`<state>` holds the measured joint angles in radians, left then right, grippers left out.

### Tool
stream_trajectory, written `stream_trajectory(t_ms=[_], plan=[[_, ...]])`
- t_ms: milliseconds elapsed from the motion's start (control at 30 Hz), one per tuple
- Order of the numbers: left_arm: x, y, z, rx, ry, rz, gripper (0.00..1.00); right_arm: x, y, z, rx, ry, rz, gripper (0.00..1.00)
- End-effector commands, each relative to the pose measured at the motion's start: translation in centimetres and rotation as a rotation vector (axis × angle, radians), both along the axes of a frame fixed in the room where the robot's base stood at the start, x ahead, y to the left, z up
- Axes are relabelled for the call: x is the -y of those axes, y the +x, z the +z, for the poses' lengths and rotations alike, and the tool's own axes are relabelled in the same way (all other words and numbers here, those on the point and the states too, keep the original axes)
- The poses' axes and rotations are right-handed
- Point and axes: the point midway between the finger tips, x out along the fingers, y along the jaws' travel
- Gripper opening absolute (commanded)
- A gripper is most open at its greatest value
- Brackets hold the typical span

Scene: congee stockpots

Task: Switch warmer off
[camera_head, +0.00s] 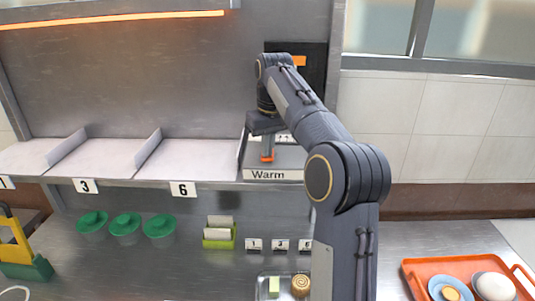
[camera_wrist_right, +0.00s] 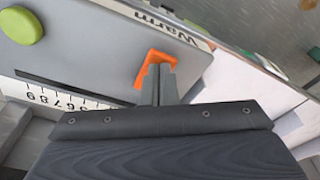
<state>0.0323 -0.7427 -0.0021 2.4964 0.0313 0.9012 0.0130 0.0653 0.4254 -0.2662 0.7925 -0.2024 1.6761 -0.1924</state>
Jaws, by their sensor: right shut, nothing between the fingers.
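The warmer control box (camera_head: 283,160) stands at the right end of the shelf, with a "Warm" label (camera_head: 268,175) on its front. In the right wrist view, its grey top (camera_wrist_right: 90,40) has a green round button (camera_wrist_right: 20,26), a dark slot and a numbered scale (camera_wrist_right: 60,100). An orange slider handle (camera_wrist_right: 143,72) is at the slot's end by the lower numbers. My right gripper (camera_wrist_right: 160,72) is shut and empty, its fingertips right at the orange handle; I cannot tell whether they touch. My left gripper is not in view.
An orange strip (camera_head: 110,19) glows above the shelf bays (camera_head: 100,160). Below are green-lidded pots (camera_head: 125,224), a green holder (camera_head: 219,238) and a small tray (camera_head: 263,293). An orange tray (camera_head: 415,268) with a bowl is at right. My right arm hides part of the box and wall.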

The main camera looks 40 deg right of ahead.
Motion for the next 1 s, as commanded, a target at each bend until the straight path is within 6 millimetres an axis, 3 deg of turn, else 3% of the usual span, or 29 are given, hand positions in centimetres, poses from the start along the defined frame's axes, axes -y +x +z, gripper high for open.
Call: stream_trajectory(t_ms=[233,600,1000], plan=[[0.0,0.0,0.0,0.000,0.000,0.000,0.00,0.0,0.0,-0.1,0.000,0.000,0.000,0.00],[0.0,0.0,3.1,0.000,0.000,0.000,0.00,0.0,0.0,2.6,0.000,0.000,0.000,0.00],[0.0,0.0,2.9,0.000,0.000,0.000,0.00,0.0,0.1,5.4,0.002,-0.001,0.000,0.00]])
